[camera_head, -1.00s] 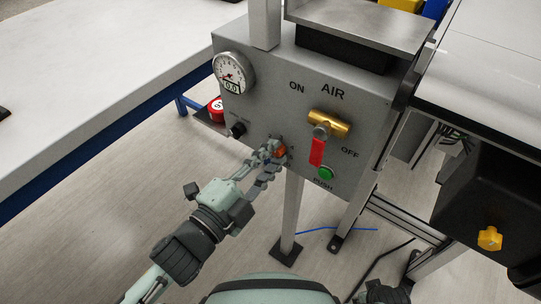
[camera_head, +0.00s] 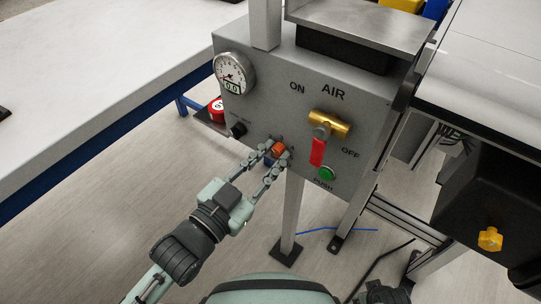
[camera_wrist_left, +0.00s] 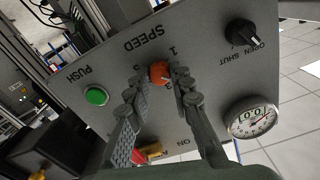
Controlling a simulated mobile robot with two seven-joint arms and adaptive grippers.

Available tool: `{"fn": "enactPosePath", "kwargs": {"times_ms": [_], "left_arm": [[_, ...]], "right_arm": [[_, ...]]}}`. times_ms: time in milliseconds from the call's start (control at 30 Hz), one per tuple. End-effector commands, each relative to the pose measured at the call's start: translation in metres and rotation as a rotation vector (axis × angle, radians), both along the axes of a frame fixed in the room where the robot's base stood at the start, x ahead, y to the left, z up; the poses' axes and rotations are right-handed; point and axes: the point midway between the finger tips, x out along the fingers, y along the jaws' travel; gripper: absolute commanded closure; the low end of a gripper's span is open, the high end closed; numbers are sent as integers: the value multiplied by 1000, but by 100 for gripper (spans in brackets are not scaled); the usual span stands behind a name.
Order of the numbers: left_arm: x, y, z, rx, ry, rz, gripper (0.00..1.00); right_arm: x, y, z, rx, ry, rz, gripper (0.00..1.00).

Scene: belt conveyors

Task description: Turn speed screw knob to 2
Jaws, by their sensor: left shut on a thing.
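The orange-red speed knob (camera_head: 278,149) sits low on the grey control panel (camera_head: 275,95). My left gripper (camera_head: 277,152) reaches it from the lower left and is shut on it, one finger on each side. In the left wrist view the knob (camera_wrist_left: 160,70) shows between the two fingertips (camera_wrist_left: 160,78), under the upside-down word SPEED. The number 1 shows beside it. The other scale marks are partly hidden by the fingers, so I cannot tell the knob's exact setting. My right gripper is not in view.
The panel also carries a gauge (camera_head: 233,74), a black knob (camera_head: 238,130), a brass air valve with a red lever (camera_head: 317,152), and a green push button (camera_head: 326,173). A white-topped table (camera_head: 100,80) is on the left.

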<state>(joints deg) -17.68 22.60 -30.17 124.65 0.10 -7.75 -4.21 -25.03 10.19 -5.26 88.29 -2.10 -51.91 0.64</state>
Motion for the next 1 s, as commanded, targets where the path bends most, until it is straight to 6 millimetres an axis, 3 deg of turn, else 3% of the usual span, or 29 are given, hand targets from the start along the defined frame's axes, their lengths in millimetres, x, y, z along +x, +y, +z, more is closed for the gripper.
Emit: {"fn": "enactPosePath", "kwargs": {"times_ms": [400,967,1000], "left_arm": [[0,0,1,-166,118,1,100],[0,0,1,-193,138,1,100],[0,0,1,-193,138,1,78]], "right_arm": [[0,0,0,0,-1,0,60],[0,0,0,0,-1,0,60],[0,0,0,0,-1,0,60]]}}
